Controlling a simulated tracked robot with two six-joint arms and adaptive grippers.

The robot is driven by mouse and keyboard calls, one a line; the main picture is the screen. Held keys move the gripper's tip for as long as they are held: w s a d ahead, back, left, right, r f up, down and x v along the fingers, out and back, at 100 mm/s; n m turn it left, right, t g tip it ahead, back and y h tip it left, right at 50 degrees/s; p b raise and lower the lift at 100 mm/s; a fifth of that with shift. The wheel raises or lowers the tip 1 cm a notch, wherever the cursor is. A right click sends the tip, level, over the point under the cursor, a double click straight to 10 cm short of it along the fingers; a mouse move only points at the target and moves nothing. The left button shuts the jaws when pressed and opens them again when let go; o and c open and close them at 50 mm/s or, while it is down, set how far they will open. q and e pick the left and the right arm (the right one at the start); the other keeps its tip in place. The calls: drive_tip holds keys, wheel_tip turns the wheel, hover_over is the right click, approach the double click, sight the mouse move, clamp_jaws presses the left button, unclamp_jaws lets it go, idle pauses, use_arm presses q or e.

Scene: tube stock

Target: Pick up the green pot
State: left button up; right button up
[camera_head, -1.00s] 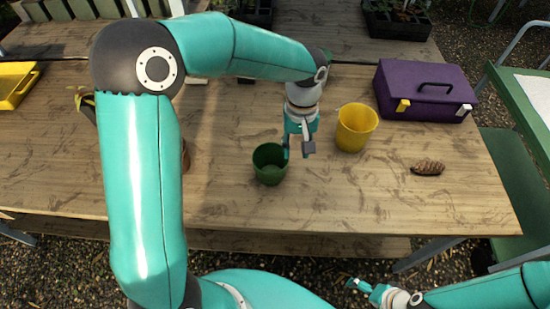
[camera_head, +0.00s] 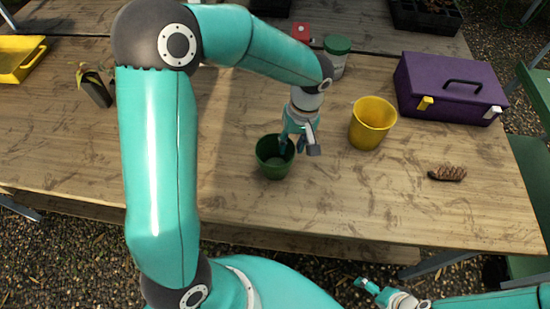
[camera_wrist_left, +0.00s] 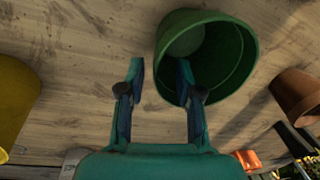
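The green pot (camera_head: 275,164) stands upright on the wooden table in the head view, near the front edge. My left gripper (camera_head: 292,146) is at its right rim, with its fingers pointing down. In the left wrist view the green pot (camera_wrist_left: 232,50) shows its open mouth. The left gripper (camera_wrist_left: 160,75) is open there, one finger over the pot's mouth and the other outside, with the near wall between them. Contact cannot be told. My right gripper (camera_head: 368,287) is low in the head view, away from the table; its fingers are too small to judge.
A yellow pot (camera_head: 372,124) stands just right of my left gripper. Farther right are a purple toolbox (camera_head: 450,88) and a pine cone (camera_head: 448,173). A green-lidded jar (camera_head: 337,57) stands behind. A terracotta pot (camera_wrist_left: 299,94) shows in the wrist view. The table front is clear.

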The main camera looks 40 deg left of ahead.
sight(289, 158)
use_arm(q)
drive_tip(key=shift+s+f+p, duration=0.2)
drive_tip(key=shift+f+p, duration=0.05)
drive_tip(key=shift+f, duration=1.15)
drive_tip(key=shift+s+f+p, duration=0.2)
drive_tip(key=shift+f+p, duration=0.05)
drive_tip(key=shift+f, duration=1.1)
clamp_jaws()
